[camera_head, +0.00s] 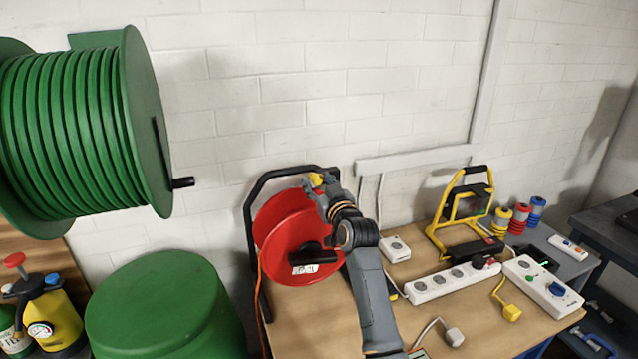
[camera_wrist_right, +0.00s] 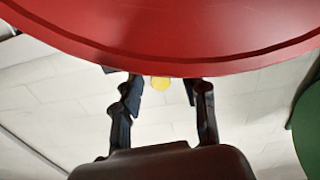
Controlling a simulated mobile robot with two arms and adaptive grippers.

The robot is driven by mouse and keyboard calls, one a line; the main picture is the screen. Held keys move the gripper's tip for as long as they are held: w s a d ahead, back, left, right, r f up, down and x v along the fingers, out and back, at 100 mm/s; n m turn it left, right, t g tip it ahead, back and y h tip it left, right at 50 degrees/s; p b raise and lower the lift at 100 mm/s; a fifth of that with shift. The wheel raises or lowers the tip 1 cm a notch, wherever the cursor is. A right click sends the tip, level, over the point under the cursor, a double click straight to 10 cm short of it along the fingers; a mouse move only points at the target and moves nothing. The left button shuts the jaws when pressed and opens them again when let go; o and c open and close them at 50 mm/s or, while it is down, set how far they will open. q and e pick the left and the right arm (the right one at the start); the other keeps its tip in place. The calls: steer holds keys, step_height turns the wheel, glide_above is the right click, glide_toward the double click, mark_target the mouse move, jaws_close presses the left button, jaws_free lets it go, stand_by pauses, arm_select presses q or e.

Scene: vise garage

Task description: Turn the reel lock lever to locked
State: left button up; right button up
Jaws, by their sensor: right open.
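The red cable reel (camera_head: 285,232) stands in a black tube frame on the workbench, against the wall. A small yellow piece (camera_head: 316,180), which looks like the lock lever, shows at the top of the reel by the frame. My right gripper (camera_head: 322,186) is open at this yellow piece, its arm coming up in front of the reel. In the right wrist view, the yellow piece (camera_wrist_right: 160,83) shows between the two spread fingers, just past the red reel's rim (camera_wrist_right: 180,55). The reel hides part of it, and contact cannot be told. My left gripper is not in view.
The wooden workbench (camera_head: 470,325) holds a white power strip (camera_head: 452,283), a yellow work light (camera_head: 462,215) and a white socket box (camera_head: 541,287) to the right. A large green hose reel (camera_head: 85,130) hangs left, above a green drum (camera_head: 165,305).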

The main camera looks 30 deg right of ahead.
steer(key=shift+s, duration=0.1)
steer(key=shift+c, duration=0.5)
jaws_close()
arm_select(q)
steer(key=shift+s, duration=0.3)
